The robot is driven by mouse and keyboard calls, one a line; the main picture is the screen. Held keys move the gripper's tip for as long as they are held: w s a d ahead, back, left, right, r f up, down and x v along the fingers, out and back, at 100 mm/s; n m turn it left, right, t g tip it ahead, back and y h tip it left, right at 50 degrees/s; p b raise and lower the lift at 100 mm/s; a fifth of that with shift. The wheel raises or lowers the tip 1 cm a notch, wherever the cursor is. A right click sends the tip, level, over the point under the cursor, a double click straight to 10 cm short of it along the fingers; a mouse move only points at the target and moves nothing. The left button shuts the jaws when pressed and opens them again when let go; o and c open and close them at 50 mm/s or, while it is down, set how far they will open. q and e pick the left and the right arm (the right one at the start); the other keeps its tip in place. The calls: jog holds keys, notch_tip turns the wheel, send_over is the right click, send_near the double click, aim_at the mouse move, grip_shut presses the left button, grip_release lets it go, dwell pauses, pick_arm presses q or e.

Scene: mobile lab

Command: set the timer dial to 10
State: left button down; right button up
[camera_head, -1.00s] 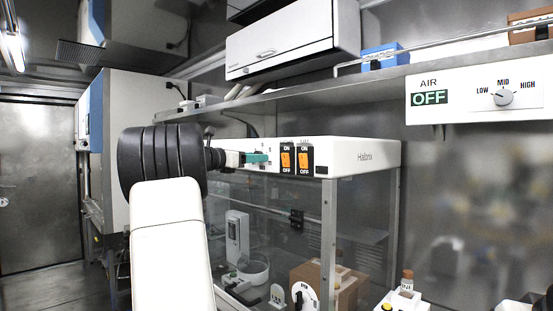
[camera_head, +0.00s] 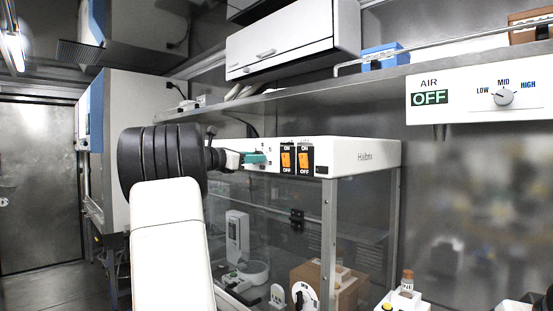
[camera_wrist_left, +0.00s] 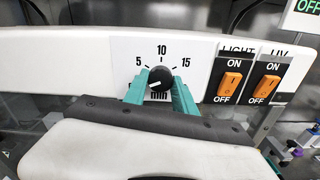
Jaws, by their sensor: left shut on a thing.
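The timer dial (camera_wrist_left: 159,80) is a round black knob on the white front panel of the hood, with marks 5, 10 and 15 around its top and "min" below. In the left wrist view its white pointer line points to the lower left, below the 5. My left gripper (camera_wrist_left: 160,88) has one teal finger on each side of the knob and is shut on it. In the head view the left gripper (camera_head: 255,158) reaches the panel left of the switches, and its fingers hide the dial. My right gripper is not in view.
The orange LIGHT switch (camera_wrist_left: 229,84) and UV switch (camera_wrist_left: 266,87) sit to the right of the dial. A metal shelf (camera_head: 300,92) runs above the hood. An AIR panel (camera_head: 470,97) is at the right. Below the hood's panel is glass (camera_head: 275,210), with labware and a cardboard box behind it.

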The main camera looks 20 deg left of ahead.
pick_arm(q)
jog(key=m, duration=2.2)
jog(key=shift+a+m, duration=0.1)
jog(key=shift+m, duration=0.2)
dwell(0.3)
jog(key=c, duration=1)
grip_release()
jog(key=shift+r, duration=0.1)
jog(key=v, duration=0.7)
jog(key=shift+s+a, duration=0.15)
jog(key=shift+s, duration=0.2)
